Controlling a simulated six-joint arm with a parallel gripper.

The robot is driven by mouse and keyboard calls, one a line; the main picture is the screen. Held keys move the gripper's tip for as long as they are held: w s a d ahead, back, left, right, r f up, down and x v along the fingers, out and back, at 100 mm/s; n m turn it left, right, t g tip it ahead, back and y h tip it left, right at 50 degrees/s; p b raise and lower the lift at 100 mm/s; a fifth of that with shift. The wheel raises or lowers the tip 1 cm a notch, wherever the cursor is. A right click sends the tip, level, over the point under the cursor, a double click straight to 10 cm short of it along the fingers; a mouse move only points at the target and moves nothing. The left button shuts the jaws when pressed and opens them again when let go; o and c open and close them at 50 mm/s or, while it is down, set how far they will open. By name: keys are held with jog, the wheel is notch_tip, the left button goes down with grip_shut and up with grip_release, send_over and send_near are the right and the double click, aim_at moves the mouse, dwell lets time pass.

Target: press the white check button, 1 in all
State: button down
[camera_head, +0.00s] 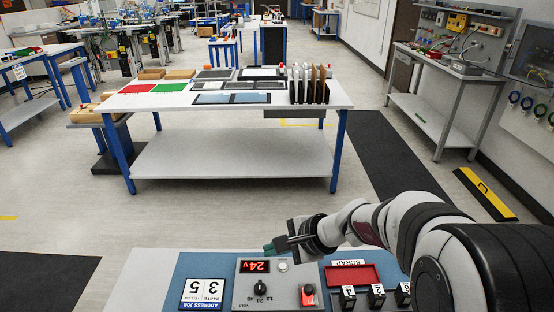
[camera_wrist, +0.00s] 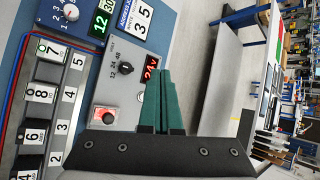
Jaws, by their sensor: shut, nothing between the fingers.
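A round white button (camera_head: 282,267) sits on the grey control box (camera_head: 243,294), right of the red 24v display (camera_head: 255,267). I take it for the check button. My gripper (camera_head: 269,248) hangs just beyond the box's far edge, above and slightly left of the button in the picture. In the wrist view, the green fingers of my gripper (camera_wrist: 166,76) lie together, shut and empty. I cannot tell the fingers' exact height; no contact with the button is visible.
The box also carries a black selector knob (camera_head: 260,287) and a red button (camera_head: 308,295). An address job card (camera_head: 204,290) reading 3 5 lies left of it. A red scrap tray (camera_head: 351,275) and numbered blocks (camera_head: 376,295) are to its right. A white table (camera_head: 225,160) stands beyond.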

aim_at(283, 266)
jog(key=w+d+f+m+t, duration=0.1)
jog(key=w+f+m, duration=0.1)
jog(key=w+f, duration=0.1)
jog(key=w+d+f+m+t+h, duration=0.1)
jog(key=w+d+f+m, duration=0.1)
jog(key=w, duration=0.3)
jog(key=shift+w+d+f+m, duration=0.25)
jog(key=shift+d+f+m, duration=0.05)
jog(key=shift+f, duration=0.3)
jog(key=shift+f, duration=4.35)
jog(key=shift+f, duration=0.1)
jog(key=shift+f, duration=0.35)
jog(key=shift+f, duration=0.35)
jog(key=shift+r, duration=0.8)
